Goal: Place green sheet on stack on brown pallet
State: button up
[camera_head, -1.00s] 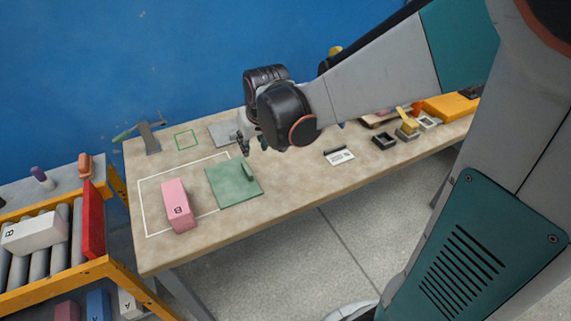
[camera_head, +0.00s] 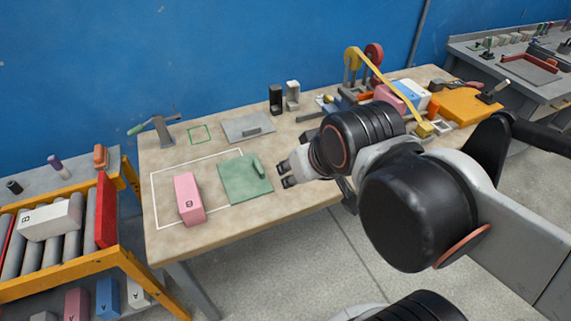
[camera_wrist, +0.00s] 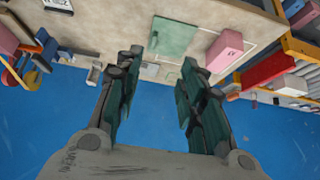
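The green sheet (camera_head: 236,184) lies flat on the workbench, with a raised green bar (camera_head: 258,166) near its right edge. It also shows in the wrist view (camera_wrist: 173,36), beyond the fingers. My gripper (camera_head: 284,174) is to the right of the sheet, apart from it, pointing left. In the wrist view, its two fingers (camera_wrist: 160,62) are spread with nothing between them. I cannot make out a brown pallet with a stack for certain; my arm covers part of the bench's right side.
A pink block (camera_head: 189,198) stands left of the sheet, in a white outline. A grey sheet (camera_head: 240,132) lies behind, beside a small green outline (camera_head: 199,134). An orange board (camera_head: 462,108) and blocks crowd the right end. A roller rack (camera_head: 60,222) stands left.

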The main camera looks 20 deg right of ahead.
jog(key=g, duration=0.3)
send_over(259, 166)
jog(key=s, duration=0.2)
jog(key=f, duration=2.3)
jog(key=shift+s+a, duration=0.15)
jog(key=shift+a, duration=0.05)
jog(key=shift+b+x, duration=1.15)
jog(key=shift+x, duration=1.6)
jog(key=shift+d+r, duration=0.15)
grip_shut()
